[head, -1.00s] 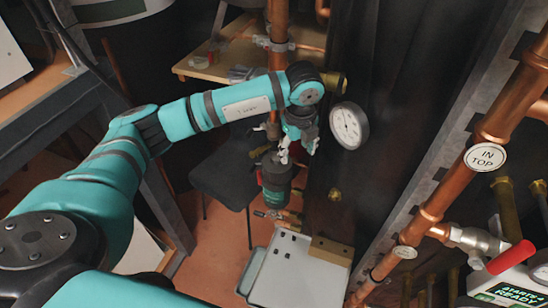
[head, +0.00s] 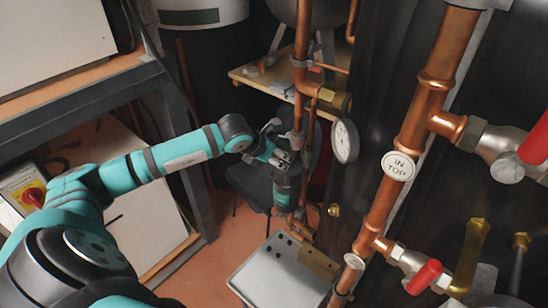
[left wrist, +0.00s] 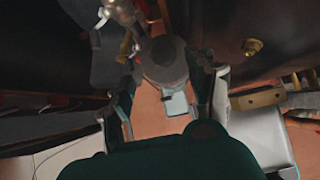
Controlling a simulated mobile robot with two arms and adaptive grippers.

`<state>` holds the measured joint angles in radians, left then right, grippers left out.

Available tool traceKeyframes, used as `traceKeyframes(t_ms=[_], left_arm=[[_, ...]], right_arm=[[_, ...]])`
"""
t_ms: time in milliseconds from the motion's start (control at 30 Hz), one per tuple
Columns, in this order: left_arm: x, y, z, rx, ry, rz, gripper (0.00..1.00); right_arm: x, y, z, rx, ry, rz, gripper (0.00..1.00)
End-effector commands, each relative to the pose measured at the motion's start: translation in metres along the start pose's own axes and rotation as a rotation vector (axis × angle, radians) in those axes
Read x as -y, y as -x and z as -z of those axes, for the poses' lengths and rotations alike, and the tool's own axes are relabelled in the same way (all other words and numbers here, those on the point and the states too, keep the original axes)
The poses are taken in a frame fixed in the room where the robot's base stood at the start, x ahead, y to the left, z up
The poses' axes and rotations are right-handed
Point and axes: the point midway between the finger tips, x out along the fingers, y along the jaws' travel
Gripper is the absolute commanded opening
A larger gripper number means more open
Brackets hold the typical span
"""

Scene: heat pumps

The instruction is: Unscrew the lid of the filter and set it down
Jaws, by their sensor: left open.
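The filter (head: 283,192) is a dark canister with a greenish lower part, hanging on the copper pipework in the middle of the head view. My left gripper (head: 284,164) is at its upper end and hides much of it there. In the left wrist view, the filter's dark grey round end, seemingly the lid (left wrist: 163,60), lies between the two spread fingers of my left gripper (left wrist: 163,84). The gripper is open, and I cannot tell whether a finger touches the lid. My right gripper is not in view.
A pressure gauge (head: 345,141) and copper pipe (head: 301,70) are close to the gripper. A light grey tray (head: 268,284) stands below. A wooden shelf (head: 250,78) is behind, a dark chair (head: 250,185) beside the filter. A thick copper pipe (head: 415,125) with red-handled valves is at right.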

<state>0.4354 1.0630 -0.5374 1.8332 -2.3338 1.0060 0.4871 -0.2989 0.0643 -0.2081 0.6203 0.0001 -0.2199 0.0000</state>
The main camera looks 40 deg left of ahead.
Motion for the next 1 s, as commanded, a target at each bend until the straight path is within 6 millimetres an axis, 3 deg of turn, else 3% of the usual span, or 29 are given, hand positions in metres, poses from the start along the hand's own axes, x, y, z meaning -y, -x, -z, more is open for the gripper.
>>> traceKeyframes(t_ms=[167,400,667,933,1000], left_arm=[[0.001,-0.030,0.001,0.000,0.003,0.001,0.58],[0.001,-0.060,0.003,0.000,0.003,0.001,0.58],[0.001,-0.069,0.001,-0.002,0.002,0.000,0.58],[0.001,-0.069,0.002,-0.005,0.002,0.000,0.57],[0.001,-0.069,0.002,-0.005,0.002,0.000,0.48]], right_arm=[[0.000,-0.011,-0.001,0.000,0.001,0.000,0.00],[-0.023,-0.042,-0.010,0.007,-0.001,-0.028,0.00],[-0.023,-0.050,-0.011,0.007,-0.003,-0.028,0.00],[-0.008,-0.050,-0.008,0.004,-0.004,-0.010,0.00],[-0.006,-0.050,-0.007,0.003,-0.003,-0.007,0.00]])
